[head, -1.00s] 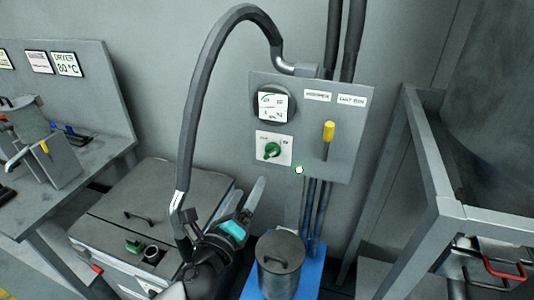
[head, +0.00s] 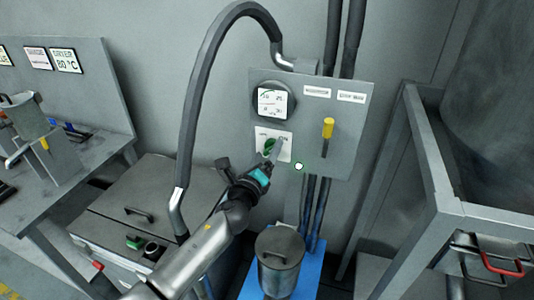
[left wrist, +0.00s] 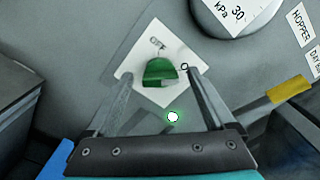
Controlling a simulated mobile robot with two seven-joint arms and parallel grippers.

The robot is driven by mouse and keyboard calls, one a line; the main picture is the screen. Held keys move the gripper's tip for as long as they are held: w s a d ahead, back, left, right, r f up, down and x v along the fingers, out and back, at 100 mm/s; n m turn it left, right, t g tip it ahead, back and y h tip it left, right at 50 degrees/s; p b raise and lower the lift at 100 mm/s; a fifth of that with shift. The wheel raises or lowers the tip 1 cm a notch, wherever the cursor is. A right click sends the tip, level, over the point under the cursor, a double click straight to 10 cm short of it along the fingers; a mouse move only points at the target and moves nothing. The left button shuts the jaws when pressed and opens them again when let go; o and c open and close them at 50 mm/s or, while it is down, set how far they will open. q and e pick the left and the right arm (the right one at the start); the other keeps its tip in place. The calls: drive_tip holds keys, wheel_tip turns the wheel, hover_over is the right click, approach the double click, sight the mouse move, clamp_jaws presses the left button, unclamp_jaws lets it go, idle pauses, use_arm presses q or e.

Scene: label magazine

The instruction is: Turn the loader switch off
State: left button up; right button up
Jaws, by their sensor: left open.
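The loader switch is a green knob (head: 268,146) on a white plate (head: 259,139) on the grey wall panel. In the left wrist view the knob (left wrist: 160,73) sits near the middle of its tilted plate (left wrist: 153,43). My left gripper (head: 274,150) is open at the plate. In the left wrist view its two fingers (left wrist: 159,76) lie on either side of the knob, with gaps showing, and it holds nothing. Part of the knob and plate is hidden by the fingers in the head view. A lit green lamp (head: 298,166) is just below the switch.
A round gauge (head: 271,101) is above the switch. A yellow-handled lever (head: 328,129) is to its right. A thick grey hose (head: 187,130) arches at the left. A lidded canister (head: 281,258) stands below on a blue base (head: 313,277). A metal frame (head: 425,150) is at the right.

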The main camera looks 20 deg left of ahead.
use_arm(q)
drive_tip(key=shift+w, duration=0.3)
drive_tip(key=c, duration=1.4)
